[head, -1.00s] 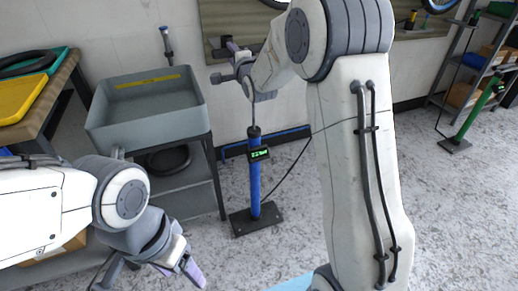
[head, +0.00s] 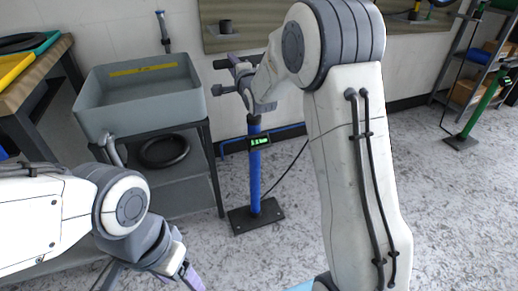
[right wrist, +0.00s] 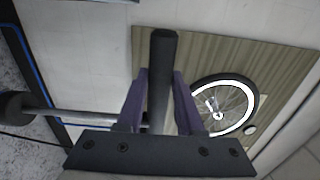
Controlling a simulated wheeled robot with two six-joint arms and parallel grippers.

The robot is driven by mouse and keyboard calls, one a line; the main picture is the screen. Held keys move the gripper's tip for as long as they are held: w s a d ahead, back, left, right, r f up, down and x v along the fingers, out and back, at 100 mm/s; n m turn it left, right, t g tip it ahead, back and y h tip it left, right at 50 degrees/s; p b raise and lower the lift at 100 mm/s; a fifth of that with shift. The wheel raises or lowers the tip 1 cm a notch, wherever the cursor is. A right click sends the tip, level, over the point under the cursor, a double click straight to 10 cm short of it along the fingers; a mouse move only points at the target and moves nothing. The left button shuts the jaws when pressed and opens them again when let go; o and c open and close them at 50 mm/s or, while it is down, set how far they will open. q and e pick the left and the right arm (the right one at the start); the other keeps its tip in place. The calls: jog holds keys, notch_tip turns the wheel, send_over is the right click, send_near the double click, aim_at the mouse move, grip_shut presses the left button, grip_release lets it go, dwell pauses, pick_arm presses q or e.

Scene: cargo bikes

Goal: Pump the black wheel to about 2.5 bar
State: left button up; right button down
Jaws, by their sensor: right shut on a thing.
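A blue floor pump (head: 254,175) stands upright on its black foot plate (head: 255,215), with a small lit green display (head: 259,141) whose digits are too small to read surely. In the right wrist view, the handle (right wrist: 162,75) sits between the purple fingers, with the grey rod (right wrist: 65,116) leading left. A wheel with a black tyre and white rim (right wrist: 248,113) shows there against a board. My left gripper (head: 192,277) is partly cut off at the bottom; its opening is unclear.
A dark hose runs from the pump to the right, behind my right arm. A grey tub (head: 145,103) stands left, with a black tyre (head: 164,151) on the shelf below. A green pump (head: 480,100) stands at the far right. The floor around the blue pump is clear.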

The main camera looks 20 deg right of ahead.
pick_arm(q)
notch_tip(320, 180, down, 13)
jog(key=b, duration=1.2)
pick_arm(e)
notch_tip(320, 180, down, 17)
notch_tip(320, 180, up, 17)
jog(key=p, duration=1.1)
jog(key=shift+r, duration=0.2)
pick_arm(q)
notch_tip(320, 180, up, 11)
jog(key=shift+r, duration=0.15)
pick_arm(e)
jog(key=shift+f, duration=0.1)
notch_tip(320, 180, down, 17)
jog(key=b, duration=1.3)
jog(key=shift+c, duration=1)
grip_release()
jog(key=shift+r+p, duration=0.35)
jog(key=shift+p, duration=0.05)
pick_arm(q)
notch_tip(320, 180, down, 12)
jog(key=shift+f, duration=0.25)
pick_arm(e)
jog(key=shift+r, duration=0.15)
